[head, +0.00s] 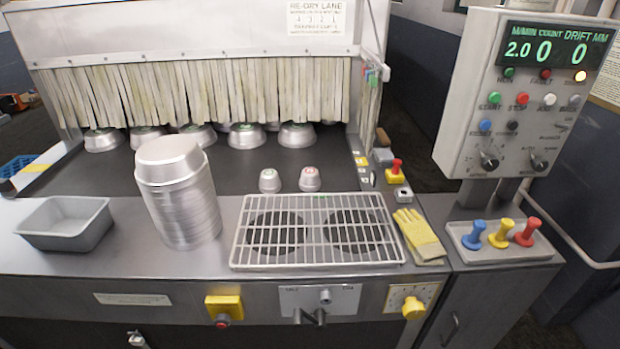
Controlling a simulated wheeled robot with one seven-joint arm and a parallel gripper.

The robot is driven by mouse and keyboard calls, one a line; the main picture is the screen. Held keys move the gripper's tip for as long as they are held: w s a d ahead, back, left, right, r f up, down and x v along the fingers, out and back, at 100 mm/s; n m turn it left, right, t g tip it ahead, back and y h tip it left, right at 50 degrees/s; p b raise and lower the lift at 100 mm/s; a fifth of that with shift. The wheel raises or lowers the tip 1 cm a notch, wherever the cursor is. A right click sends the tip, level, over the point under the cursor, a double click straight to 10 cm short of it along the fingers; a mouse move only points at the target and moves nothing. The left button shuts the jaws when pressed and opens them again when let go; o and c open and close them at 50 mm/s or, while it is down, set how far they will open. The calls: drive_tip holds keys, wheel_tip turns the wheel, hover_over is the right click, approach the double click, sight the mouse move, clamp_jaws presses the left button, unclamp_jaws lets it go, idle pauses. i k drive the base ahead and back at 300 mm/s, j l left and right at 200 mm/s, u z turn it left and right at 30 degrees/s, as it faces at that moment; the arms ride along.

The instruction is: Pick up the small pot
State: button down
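Two small metal pots stand side by side on the dark belt, just behind the wire rack. The left small pot (270,180) has a greenish mark on its top. The right small pot (310,179) has a reddish and green mark on its top. They are a short gap apart, and nothing touches either one. Both seem to be upside down, narrower at the top. I cannot tell which of the two the task means. My gripper is not in view.
A tall stack of metal pans (184,200) stands left of the pots, beside a grey tin (66,222). A wire rack (318,231) lies in front, with a yellow glove (419,236) at its right. Larger upturned pans (248,136) sit under the strip curtain (200,92).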

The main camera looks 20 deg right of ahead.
sight(310, 181)
drive_tip(key=i+j+z, duration=0.2)
drive_tip(key=i+j, duration=0.3)
drive_tip(key=i+j+z, duration=0.15)
drive_tip(key=i+j, duration=0.3)
drive_tip(key=j, duration=0.25)
drive_tip(key=z, duration=0.85)
